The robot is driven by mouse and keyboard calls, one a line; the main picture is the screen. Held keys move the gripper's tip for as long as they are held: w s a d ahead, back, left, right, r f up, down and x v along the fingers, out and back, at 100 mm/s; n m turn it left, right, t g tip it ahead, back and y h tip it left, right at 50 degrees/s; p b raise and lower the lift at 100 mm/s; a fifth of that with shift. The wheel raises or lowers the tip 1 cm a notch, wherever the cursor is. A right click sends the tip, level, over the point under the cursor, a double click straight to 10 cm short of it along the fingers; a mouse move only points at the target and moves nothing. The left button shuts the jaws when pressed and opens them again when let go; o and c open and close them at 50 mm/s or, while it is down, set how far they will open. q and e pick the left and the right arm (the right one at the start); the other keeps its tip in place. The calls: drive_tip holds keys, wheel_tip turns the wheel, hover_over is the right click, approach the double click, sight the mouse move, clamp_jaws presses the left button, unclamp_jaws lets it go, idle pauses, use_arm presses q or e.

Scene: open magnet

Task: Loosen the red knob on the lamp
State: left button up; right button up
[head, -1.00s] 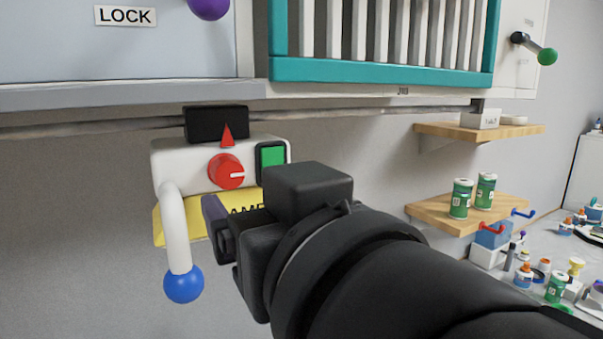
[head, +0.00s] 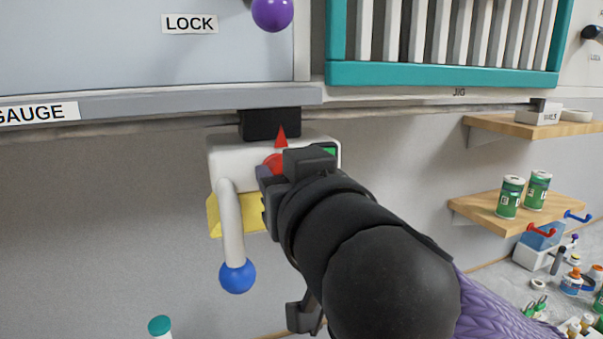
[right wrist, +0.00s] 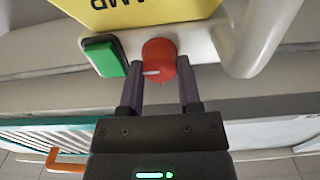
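The lamp is a white housing (head: 225,165) with a yellow label (head: 226,215), hung under the cabinet edge. Its red knob (head: 274,160) is mostly hidden behind my right gripper (head: 266,186) in the head view, with a red pointer (head: 281,137) above it. In the right wrist view the round red knob (right wrist: 159,58) with a white mark sits at the fingertips of my right gripper (right wrist: 160,78). The two fingers are apart, one towards each side of the knob; I cannot tell whether they touch it. My left gripper is not in view.
A white curved arm with a blue ball (head: 237,276) hangs on the lamp's left. A green button (right wrist: 103,53) sits beside the knob. Shelves (head: 500,207) with green cans stand at right. A purple ball (head: 272,13) is above. The wall below left is mostly bare.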

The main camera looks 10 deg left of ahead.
clamp_jaws()
drive_tip(key=shift+n, duration=0.3)
drive_tip(key=shift+s+a+f+n+p, duration=0.1)
drive_tip(key=shift+n, duration=2.75)
drive_tip(key=shift+w+f+n+p, duration=0.1)
drive_tip(key=shift+n+p, duration=0.05)
drive_tip(key=shift+n, duration=2.75)
drive_tip(key=shift+s+a+n+p, duration=0.1)
drive_tip(key=shift+n, duration=2.75)
drive_tip(key=o, duration=0.8)
unclamp_jaws()
drive_tip(key=shift+c, duration=0.2)
